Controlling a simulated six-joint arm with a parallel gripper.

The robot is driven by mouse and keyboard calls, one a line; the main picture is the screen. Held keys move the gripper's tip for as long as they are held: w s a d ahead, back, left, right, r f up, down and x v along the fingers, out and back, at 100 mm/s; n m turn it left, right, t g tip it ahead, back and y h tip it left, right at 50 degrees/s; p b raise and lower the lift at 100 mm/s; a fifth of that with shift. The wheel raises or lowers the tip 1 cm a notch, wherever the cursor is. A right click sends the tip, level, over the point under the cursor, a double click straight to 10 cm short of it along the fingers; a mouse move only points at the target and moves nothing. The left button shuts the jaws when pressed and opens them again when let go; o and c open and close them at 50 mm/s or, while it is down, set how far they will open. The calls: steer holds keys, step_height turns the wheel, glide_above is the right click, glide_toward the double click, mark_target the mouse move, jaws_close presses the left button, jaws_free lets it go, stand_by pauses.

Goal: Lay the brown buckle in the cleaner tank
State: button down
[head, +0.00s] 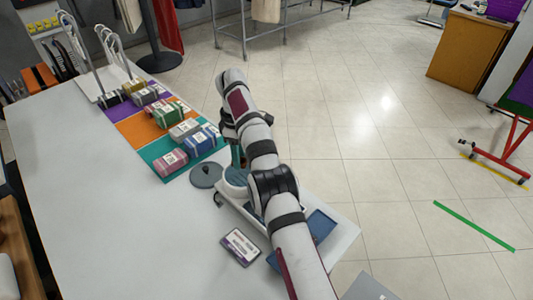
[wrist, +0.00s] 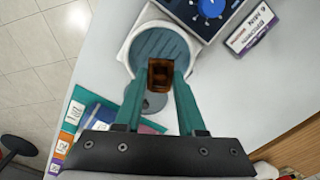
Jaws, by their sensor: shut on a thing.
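The brown buckle (wrist: 160,75) is a small dark amber-brown piece between the tips of my gripper (wrist: 160,84) in the wrist view. The teal fingers are shut on it. The cleaner tank (wrist: 126,52) appears to be the round white-rimmed basin with a ribbed grey-blue inside. The buckle shows over its near part; I cannot tell its exact height. In the head view the tank (head: 235,189) is partly behind my arm, my gripper (head: 237,158) shows only as a bit of teal, and the buckle is hidden.
A grey round lid (head: 206,175) with a knob lies left of the tank. Labelled bundles (head: 171,160) sit on a coloured mat (head: 138,131) farther back. A label card (head: 241,247) and a blue tray (head: 321,225) are nearer. The white counter's left side is clear.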

mark_target(242, 181)
steer(key=shift+f, duration=3.8)
steer(key=shift+c, duration=2.1)
jaws_free()
steer(key=shift+r, duration=0.1)
steer(key=shift+r, duration=3.95)
